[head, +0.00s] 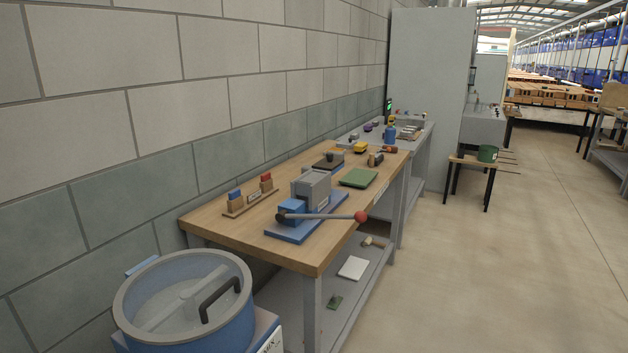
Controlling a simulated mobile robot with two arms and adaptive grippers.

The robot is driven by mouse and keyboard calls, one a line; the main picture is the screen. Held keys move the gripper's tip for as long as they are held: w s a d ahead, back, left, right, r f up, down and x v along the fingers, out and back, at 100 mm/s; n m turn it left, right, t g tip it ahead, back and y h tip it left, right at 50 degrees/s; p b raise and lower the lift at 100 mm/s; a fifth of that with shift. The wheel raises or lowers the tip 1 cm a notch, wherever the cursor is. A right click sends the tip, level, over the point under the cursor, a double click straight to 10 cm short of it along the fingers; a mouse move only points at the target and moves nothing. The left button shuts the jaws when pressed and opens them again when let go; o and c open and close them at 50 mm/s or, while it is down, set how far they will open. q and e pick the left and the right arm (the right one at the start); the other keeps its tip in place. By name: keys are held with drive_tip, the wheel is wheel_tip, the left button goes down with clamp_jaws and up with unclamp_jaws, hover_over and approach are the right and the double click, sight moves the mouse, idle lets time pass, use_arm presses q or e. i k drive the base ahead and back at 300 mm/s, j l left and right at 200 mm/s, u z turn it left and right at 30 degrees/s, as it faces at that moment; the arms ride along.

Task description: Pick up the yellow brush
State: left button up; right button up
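A small yellow object (360,147) lies towards the far end of the wooden workbench (245,240). It may be the yellow brush, but it is too small to make out bristles or a handle. Neither of my grippers shows in the head view.
A blue press with a red-knobbed lever (313,192), a green tray (358,177) and a block rack (249,198) stand on the bench. A round blue vessel (185,297) is at lower left. A wall runs behind. The floor at right (490,280) is clear.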

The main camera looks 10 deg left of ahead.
sight(360, 147)
drive_tip(key=i+l+z, duration=0.2)
drive_tip(key=i+l, duration=0.15)
drive_tip(key=i, duration=0.15)
drive_tip(key=i+l+z, duration=0.15)
drive_tip(key=i, duration=0.35)
drive_tip(key=i+l+z, duration=0.2)
drive_tip(key=i, duration=0.35)
drive_tip(key=i+l+z, duration=0.15)
drive_tip(key=i, duration=0.4)
drive_tip(key=i+u, duration=0.2)
drive_tip(key=i, duration=0.35)
drive_tip(key=i+l+u, duration=0.25)
drive_tip(key=i, duration=0.25)
drive_tip(key=i+l+u, duration=0.2)
drive_tip(key=i, duration=0.3)
